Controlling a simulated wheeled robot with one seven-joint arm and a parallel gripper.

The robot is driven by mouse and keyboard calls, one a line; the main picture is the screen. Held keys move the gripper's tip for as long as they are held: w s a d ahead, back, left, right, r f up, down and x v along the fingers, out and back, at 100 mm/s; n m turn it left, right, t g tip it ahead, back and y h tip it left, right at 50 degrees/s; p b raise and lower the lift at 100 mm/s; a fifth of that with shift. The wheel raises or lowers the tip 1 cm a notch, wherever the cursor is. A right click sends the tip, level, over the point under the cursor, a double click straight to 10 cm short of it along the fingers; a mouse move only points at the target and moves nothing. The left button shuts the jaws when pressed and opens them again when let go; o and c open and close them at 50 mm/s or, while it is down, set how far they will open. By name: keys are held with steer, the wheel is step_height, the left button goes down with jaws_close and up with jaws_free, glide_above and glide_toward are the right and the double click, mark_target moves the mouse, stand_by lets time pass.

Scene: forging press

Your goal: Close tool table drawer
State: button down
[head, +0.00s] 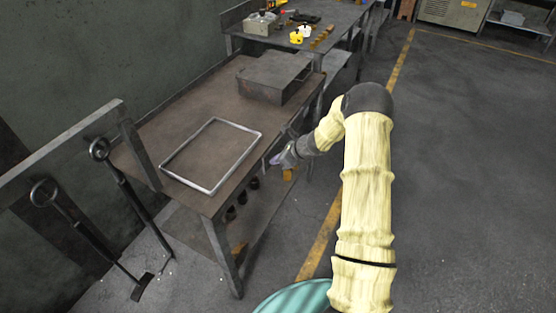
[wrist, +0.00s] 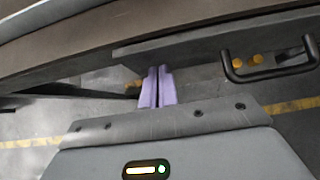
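The tool table (head: 195,115) is a long dark metal table on the left in the head view. My gripper (head: 284,157) is at its right long side, low beside the tabletop edge. In the wrist view, the two pale purple fingers of my gripper (wrist: 158,88) are together with nothing visible between them. Their tips are at or close under a dark panel (wrist: 205,42), which looks like the drawer front. A black bar handle (wrist: 270,72) is to the right of the fingers, apart from them. In the head view my arm hides part of this side, and how far the drawer is out cannot be told.
A light rectangular frame (head: 165,170) and a dark metal box (head: 262,93) are on the tabletop. Small dark and orange items are on the lower shelf. Open floor (head: 460,180) is to the right.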

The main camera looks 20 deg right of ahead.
steer(key=shift+w+a+r, duration=0.2)
steer(key=shift+a+r, duration=0.05)
steer(key=shift+a, duration=0.05)
steer(key=s+d+r, duration=0.6)
steer(key=s+d, duration=0.2)
steer(key=shift+d+r, duration=0.3)
steer(key=shift+w+d, duration=0.1)
